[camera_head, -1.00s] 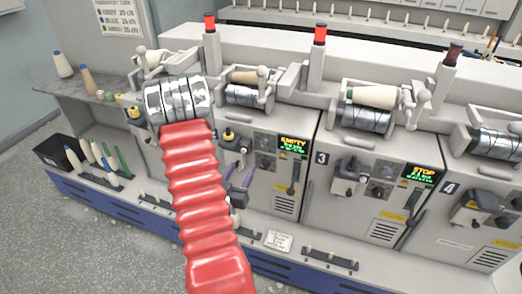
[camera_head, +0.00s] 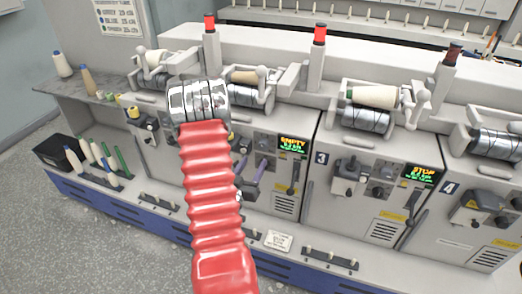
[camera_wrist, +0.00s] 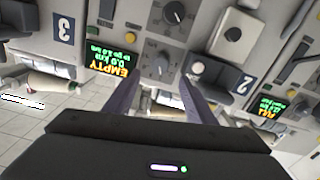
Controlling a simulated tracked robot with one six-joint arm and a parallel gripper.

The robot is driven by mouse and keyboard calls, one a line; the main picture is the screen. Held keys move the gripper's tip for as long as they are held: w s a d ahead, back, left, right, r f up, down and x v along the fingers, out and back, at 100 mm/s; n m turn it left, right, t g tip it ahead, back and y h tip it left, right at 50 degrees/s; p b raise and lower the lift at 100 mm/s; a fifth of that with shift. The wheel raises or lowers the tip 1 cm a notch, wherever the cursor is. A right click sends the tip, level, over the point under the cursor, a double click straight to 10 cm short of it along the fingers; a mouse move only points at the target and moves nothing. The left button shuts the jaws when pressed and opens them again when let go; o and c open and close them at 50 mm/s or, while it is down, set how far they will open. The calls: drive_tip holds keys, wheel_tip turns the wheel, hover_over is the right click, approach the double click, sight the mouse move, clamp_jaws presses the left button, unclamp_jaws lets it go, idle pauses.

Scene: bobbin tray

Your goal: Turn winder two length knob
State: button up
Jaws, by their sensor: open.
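I cannot read which is the length knob. My gripper (camera_wrist: 158,83) is open, its two purple fingers spread in front of the panel below the smaller knob, with nothing between them. In the head view, my gripper (camera_head: 252,174) is left of and below the EMPTY display (camera_head: 292,145), partly hidden by my red arm.
Winder three's panel (camera_head: 380,172) lies further right, with a STOP display (camera_head: 419,173). Bobbins stand on the low ledge at left near a black box (camera_head: 58,153). Floor at lower left is clear.

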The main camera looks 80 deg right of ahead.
sight(262, 147)
drive_tip(key=d, duration=0.6)
drive_tip(key=s+d, duration=0.1)
drive_tip(key=d, duration=0.2)
drive_tip(key=shift+d, duration=0.2)
drive_tip(key=shift+a, duration=0.1)
drive_tip(key=c, duration=1)
